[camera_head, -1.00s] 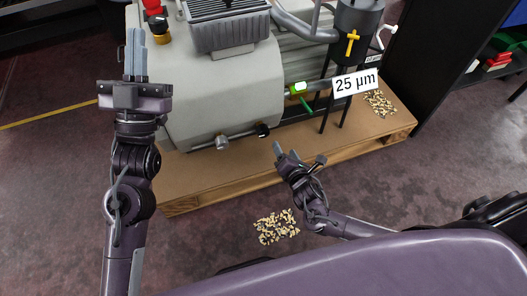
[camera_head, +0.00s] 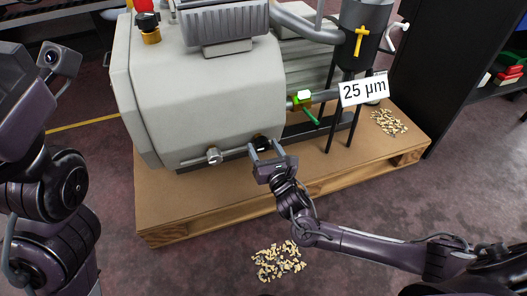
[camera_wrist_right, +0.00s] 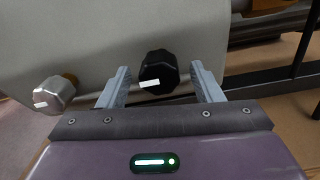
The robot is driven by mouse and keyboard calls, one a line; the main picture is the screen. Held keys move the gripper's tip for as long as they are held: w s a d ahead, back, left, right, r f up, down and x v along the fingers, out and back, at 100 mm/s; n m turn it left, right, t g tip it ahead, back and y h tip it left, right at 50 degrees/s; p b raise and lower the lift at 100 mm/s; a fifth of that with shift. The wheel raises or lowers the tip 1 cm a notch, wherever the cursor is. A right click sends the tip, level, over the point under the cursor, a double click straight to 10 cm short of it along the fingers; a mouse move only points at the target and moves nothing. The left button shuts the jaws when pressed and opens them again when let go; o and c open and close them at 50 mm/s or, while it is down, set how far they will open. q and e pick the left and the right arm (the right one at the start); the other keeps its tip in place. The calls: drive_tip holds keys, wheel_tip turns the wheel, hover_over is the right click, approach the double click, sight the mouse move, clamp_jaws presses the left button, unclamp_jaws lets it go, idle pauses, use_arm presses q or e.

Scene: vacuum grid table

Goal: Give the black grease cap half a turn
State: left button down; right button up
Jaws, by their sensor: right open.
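The black grease cap (camera_head: 260,142) sits low on the front of the grey pump housing. It also shows in the right wrist view (camera_wrist_right: 158,72) as a dark faceted cap with a white mark on its lower part. My right gripper (camera_head: 264,152) is open in front of it; in the wrist view its two fingers (camera_wrist_right: 161,84) stand to the left and right of the cap, apart from it. In the head view, my left arm is at the left edge, and I cannot make out its fingers.
A silver cap (camera_head: 214,155) is left of the black one, also in the wrist view (camera_wrist_right: 54,94). The housing (camera_head: 205,100) stands on a wooden pallet (camera_head: 185,205). A green-handled valve (camera_head: 311,117) and a "25 μm" sign (camera_head: 363,91) are to the right. Pale chips (camera_head: 278,261) lie on the floor.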

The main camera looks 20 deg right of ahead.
drive_tip(key=shift+w, duration=0.45)
drive_tip(key=c, duration=1)
drive_tip(key=shift+r+m+p, duration=0.1)
drive_tip(key=shift+m+p, duration=0.3)
